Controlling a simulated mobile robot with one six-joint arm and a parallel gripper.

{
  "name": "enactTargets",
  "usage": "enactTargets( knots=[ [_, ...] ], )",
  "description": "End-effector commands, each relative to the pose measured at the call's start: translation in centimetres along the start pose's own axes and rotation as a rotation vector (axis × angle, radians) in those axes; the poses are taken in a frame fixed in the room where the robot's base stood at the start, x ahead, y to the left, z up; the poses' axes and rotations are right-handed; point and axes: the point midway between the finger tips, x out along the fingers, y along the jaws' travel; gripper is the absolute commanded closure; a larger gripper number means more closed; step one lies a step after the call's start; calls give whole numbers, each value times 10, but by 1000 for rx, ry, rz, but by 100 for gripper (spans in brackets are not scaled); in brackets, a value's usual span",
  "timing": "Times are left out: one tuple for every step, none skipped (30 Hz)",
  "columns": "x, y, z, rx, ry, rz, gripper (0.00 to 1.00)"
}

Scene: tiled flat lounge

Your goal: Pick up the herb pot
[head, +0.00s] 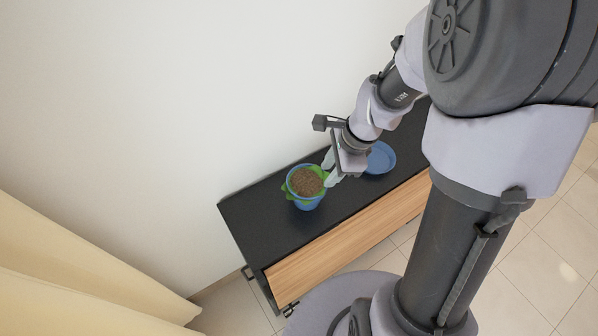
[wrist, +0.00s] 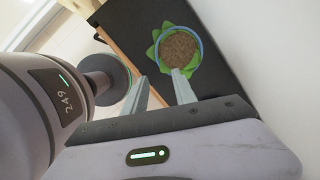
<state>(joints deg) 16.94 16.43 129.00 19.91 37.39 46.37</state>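The herb pot (head: 306,201) is a blue pot with brown soil and green leaves round its rim. It stands upright on the black top of a low cabinet. In the wrist view the herb pot (wrist: 180,48) is at the top, seen from above. My gripper (head: 331,168) is open and empty, just right of the pot at about rim height. In the wrist view my gripper (wrist: 162,80) has its fingers apart, and the right fingertip overlaps the near edge of the pot. I cannot tell whether it touches.
A blue dish (head: 382,158) lies on the cabinet (head: 262,229) behind and right of my gripper. A white wall (head: 180,90) runs close along the back. A cream curtain (head: 70,270) hangs at left. The cabinet top in front of the pot is clear.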

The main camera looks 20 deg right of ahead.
Motion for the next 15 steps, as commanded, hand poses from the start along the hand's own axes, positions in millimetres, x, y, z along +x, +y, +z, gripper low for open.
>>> enactTargets(
  knots=[
    [24, 2, -2, 0, -1, 4, 67],
    [34, 2, -2, -2, 0, 4, 67],
    [46, 2, -2, -2, -1, 4, 67],
    [54, 2, -2, -2, 0, 4, 67],
    [62, 2, -2, -1, -1, 3, 67],
    [70, 2, -2, -1, 0, 2, 67],
    [76, 2, -1, -1, 0, 3, 67],
    [80, 2, -1, -2, 0, 2, 67],
    [84, 1, -1, -3, 0, 1, 67],
    [86, 1, -1, -2, 0, 0, 67],
    [87, 1, 0, -2, 0, 0, 67],
    [90, 1, 0, -3, 0, 0, 67],
    [93, 2, 0, -3, 0, 0, 67],
    [97, 2, 0, -3, 0, 1, 67],
    [104, 3, 0, -3, 0, 1, 67]
  ],
)
